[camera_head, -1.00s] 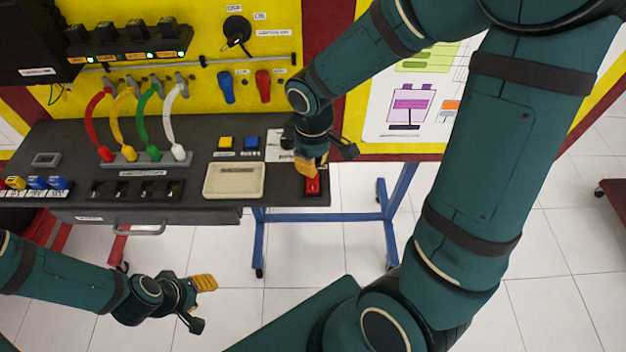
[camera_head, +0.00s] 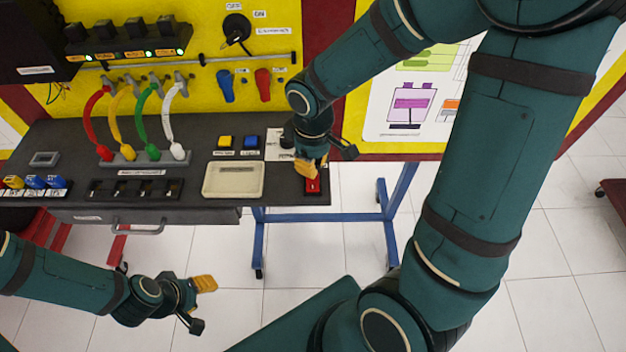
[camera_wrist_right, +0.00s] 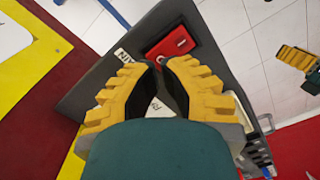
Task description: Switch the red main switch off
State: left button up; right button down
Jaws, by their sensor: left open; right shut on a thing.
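The red main switch (camera_head: 313,186) is at the right front corner of the dark bench top, partly covered by my right gripper. In the right wrist view the red switch (camera_wrist_right: 170,43) shows just beyond the fingertips, beside a white label. My right gripper (camera_head: 318,165) points down over it. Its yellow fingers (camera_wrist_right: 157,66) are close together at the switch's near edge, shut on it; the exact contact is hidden. My left gripper (camera_head: 203,305) is open and empty, in front of and below the bench, well away from the switch.
On the bench (camera_head: 262,187) a cream tray (camera_head: 233,180) stands left of the switch, with yellow (camera_head: 225,142) and blue (camera_head: 251,142) buttons behind. Coloured cables (camera_head: 143,125) stand further left. The yellow panel rises behind. Open floor lies right of the bench.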

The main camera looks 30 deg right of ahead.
jog(key=shift+f+b, duration=1.15)
jog(key=shift+f, duration=0.25)
dwell(0.6)
jog(key=shift+r+p, duration=2.95)
jog(key=shift+r, duration=0.65)
jog(key=shift+f, duration=0.1)
